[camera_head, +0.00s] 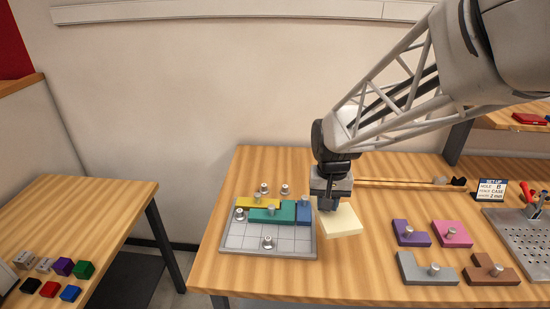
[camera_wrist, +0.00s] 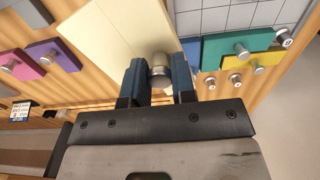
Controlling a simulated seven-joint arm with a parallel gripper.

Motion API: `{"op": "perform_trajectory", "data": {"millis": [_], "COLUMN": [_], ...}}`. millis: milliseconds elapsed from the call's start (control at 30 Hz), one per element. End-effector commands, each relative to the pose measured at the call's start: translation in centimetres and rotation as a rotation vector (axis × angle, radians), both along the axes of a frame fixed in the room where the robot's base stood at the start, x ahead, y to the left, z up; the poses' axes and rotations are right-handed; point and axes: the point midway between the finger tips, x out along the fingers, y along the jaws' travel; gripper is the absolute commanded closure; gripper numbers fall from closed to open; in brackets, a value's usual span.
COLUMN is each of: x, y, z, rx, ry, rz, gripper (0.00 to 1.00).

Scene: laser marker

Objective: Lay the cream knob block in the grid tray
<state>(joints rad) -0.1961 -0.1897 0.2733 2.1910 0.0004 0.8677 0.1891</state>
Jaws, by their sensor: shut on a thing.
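The cream knob block (camera_head: 341,221) is held in my gripper (camera_head: 331,208), just right of the grid tray (camera_head: 233,245). In the wrist view my gripper (camera_wrist: 160,82) has its two blue fingers shut on the metal knob of the cream block (camera_wrist: 112,32). In the head view the block looks slightly above the table; the exact gap is unclear. The tray holds a yellow block (camera_head: 243,203), a teal block (camera_head: 264,213) and a blue block (camera_head: 304,213) along its back. Several bare grid cells show at its front, with loose-looking metal knobs at the edges.
Right of the tray stand a purple block (camera_head: 411,233), a pink block (camera_head: 453,234), a grey block (camera_head: 414,268) and a brown block (camera_head: 486,268). A perforated metal plate (camera_head: 520,240) and a sign (camera_head: 491,191) are farther right. A side table (camera_head: 100,210) at left carries small coloured cubes.

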Motion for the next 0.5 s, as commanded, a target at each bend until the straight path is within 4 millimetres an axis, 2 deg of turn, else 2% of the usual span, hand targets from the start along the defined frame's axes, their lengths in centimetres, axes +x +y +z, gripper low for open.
{"op": "perform_trajectory", "data": {"millis": [500], "x": [-2.2], "y": [3.8], "z": [-1.8], "rx": [0.0], "ry": [0.001], "rz": [-0.474], "gripper": [1.0]}}
